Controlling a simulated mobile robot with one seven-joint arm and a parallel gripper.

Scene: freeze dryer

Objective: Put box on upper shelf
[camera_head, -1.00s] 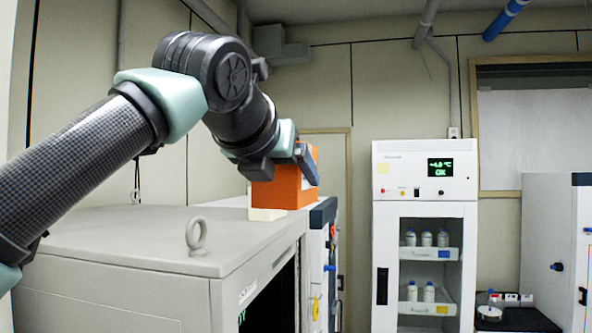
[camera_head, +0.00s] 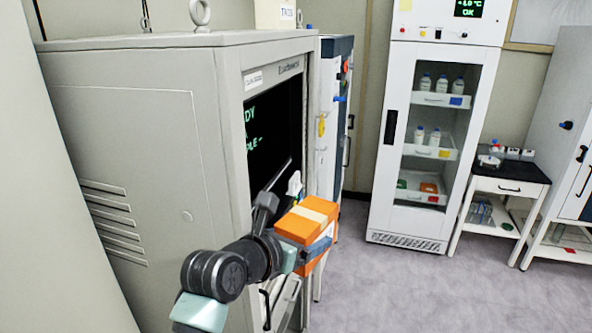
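The orange box (camera_head: 308,219) with a pale band across its top is in my gripper (camera_head: 296,234), low in front of the grey cabinet's open-looking dark front. One finger shows along the box's near right side; the other is mostly hidden. The box is off the floor. The white glass-fronted cabinet (camera_head: 404,60) stands at the back right, apart from the box. Its upper shelf (camera_head: 424,98) holds several white bottles, and a lower shelf (camera_head: 416,149) holds bottles too. Its glass door appears shut.
The large grey cabinet (camera_head: 160,130) with a dark screen stands left, close to my arm. A pale box (camera_head: 275,14) stands on its top. Right are a small dark-topped table (camera_head: 505,172) and a grey unit (camera_head: 560,120). The grey floor (camera_head: 385,285) between is clear.

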